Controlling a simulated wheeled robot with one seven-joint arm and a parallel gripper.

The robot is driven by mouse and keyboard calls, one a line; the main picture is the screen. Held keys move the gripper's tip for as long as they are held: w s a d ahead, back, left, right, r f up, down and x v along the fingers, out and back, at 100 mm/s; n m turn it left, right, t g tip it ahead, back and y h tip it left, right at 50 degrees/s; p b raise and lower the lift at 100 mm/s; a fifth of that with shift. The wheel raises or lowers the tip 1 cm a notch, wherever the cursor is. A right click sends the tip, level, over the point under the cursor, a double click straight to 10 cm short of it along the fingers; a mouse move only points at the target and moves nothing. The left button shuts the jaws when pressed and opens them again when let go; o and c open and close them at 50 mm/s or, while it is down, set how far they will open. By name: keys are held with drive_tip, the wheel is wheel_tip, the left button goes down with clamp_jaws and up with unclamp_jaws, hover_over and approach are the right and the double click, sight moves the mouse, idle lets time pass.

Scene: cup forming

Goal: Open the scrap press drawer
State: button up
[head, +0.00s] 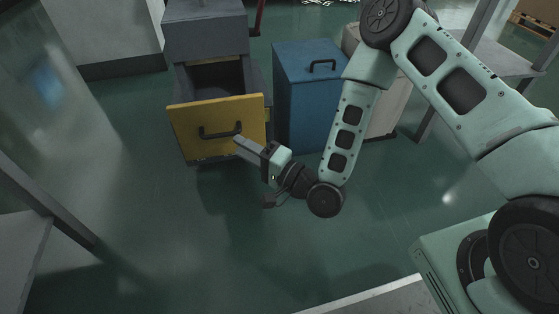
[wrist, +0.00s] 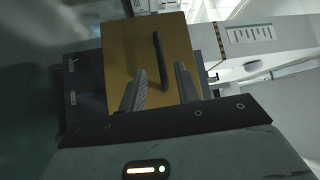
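The scrap press (head: 207,38) is a dark grey cabinet at the top left of the head view. Its drawer has a yellow front (head: 185,120) and stands pulled out, with its dark inside showing behind the front. A black bar handle (head: 209,133) is on the yellow front. My gripper (head: 240,142) is just in front of the handle's right side. In the wrist view, its two fingers (wrist: 160,76) are apart, with the handle (wrist: 160,60) in line with the gap between them. I cannot tell whether the fingertips reach around the bar. The yellow front (wrist: 122,42) fills the view's middle.
A blue cabinet (head: 300,95) with a black top handle stands just right of the press. A light cabinet (head: 385,115) is behind my arm. A grey table edge (head: 25,245) is at lower left. The green floor (head: 190,240) before the drawer is clear.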

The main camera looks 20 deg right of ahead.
drive_tip(key=p+v, duration=0.2)
drive_tip(key=v, duration=0.8)
drive_tip(key=a+r+n+g+h+p, duration=0.45)
drive_tip(key=r+n+g+h, duration=0.2)
drive_tip(key=n+g, duration=0.5)
drive_tip(key=s+d+r+n+g+h+p, duration=0.1)
drive_tip(key=s+d+r+n+h+p, duration=0.2)
drive_tip(key=s+r, duration=0.6)
drive_tip(key=s+d+r+n+g+h+p, duration=0.1)
drive_tip(key=s+d+r+g+h+p, duration=0.2)
drive_tip(key=s+r, duration=0.65)
wheel_tip(320, 180, up, 38)
drive_tip(key=w+t+p, duration=0.1)
drive_tip(key=w+p, duration=0.1)
drive_tip(key=p, duration=3.3)
drive_tip(key=shift+w+d+r, duration=0.15)
drive_tip(key=shift+w+d, duration=0.1)
drive_tip(key=shift+d, duration=0.2)
